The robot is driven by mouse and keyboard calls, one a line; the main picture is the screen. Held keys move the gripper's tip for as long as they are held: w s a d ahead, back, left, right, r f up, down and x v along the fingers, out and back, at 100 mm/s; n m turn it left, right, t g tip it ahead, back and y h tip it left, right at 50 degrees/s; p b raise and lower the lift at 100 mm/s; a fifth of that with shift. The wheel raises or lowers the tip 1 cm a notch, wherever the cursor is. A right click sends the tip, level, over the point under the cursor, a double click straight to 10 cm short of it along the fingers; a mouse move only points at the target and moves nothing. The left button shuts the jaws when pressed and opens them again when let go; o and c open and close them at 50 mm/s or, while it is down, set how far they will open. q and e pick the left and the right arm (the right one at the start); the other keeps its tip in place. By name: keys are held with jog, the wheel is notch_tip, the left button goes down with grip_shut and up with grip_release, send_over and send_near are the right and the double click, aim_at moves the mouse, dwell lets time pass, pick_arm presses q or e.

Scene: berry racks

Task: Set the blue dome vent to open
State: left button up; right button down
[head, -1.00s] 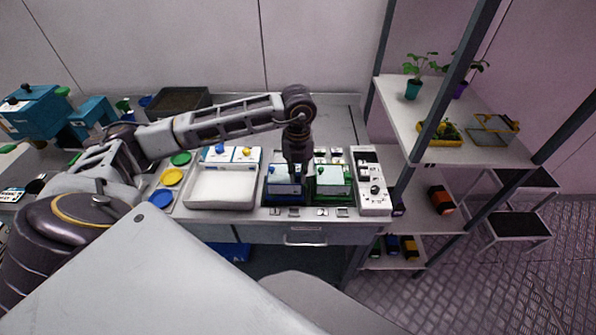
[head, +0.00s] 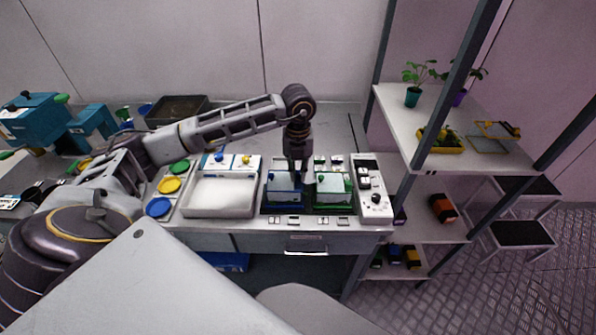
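The blue dome (head: 284,193) sits in a dark recess on the bench, with a pale, translucent-looking top and a blue base. A small blue knob shows at its top left; the vent's setting is too small to read. Beside it on the right is the green dome (head: 333,193). My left gripper (head: 298,172) points straight down over the right part of the blue dome, near the gap between the two domes. Its fingertips are small and dark, so I cannot tell whether they are apart or touch the dome. My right gripper is not in view.
A white tray (head: 220,210) stands left of the domes, and a white control panel (head: 375,202) with a black knob stands right. Blue, yellow and green discs (head: 169,185) lie farther left. A shelf rack (head: 408,120) with plants rises at the right.

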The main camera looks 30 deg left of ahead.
aim_at(298, 173)
pick_arm(q)
jog(key=o, duration=0.4)
jog(key=shift+r, duration=6.05)
jog(key=shift+f, duration=0.1)
